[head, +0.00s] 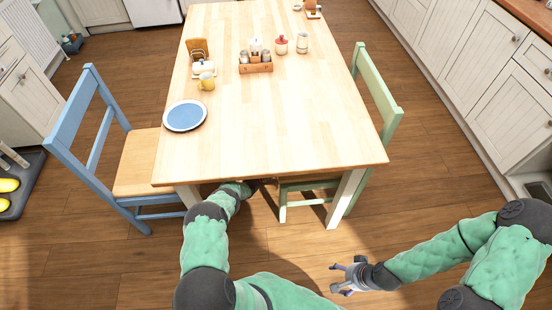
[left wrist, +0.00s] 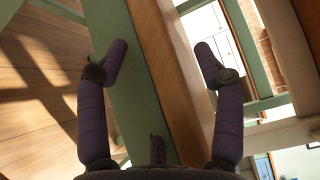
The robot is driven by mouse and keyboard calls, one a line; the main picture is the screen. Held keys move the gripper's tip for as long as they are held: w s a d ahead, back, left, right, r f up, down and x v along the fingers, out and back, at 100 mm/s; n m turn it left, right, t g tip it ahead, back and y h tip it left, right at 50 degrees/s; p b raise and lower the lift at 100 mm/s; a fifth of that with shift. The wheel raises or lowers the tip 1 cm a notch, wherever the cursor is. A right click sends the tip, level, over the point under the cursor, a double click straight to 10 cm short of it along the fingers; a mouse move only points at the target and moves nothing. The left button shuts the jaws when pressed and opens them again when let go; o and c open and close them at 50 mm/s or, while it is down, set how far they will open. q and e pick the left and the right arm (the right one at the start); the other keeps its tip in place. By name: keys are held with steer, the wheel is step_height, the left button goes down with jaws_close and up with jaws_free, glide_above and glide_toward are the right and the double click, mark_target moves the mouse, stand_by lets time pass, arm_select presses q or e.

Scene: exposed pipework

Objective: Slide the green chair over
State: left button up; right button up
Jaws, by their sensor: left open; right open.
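The green chair (head: 378,82) stands at the right side of the wooden table (head: 290,120). Its backrest faces right, and its seat is mostly hidden under the tabletop. My left arm reaches under the table's front edge, and the tabletop largely hides its gripper in the head view. In the left wrist view my left gripper (left wrist: 163,62) is open, its two dark fingers on either side of the chair's green frame (left wrist: 135,110) and wooden seat edge. I cannot tell whether they touch it. My right gripper (head: 345,278) is open and empty over the floor, in front of the chair.
A blue chair (head: 88,120) stands at the table's left. Cabinets (head: 510,100) line the right side. Floor is clear between the green chair and the cabinets.

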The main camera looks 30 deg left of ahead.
arm_select(q)
steer(key=v, duration=1.2)
steer(key=shift+a, duration=0.1)
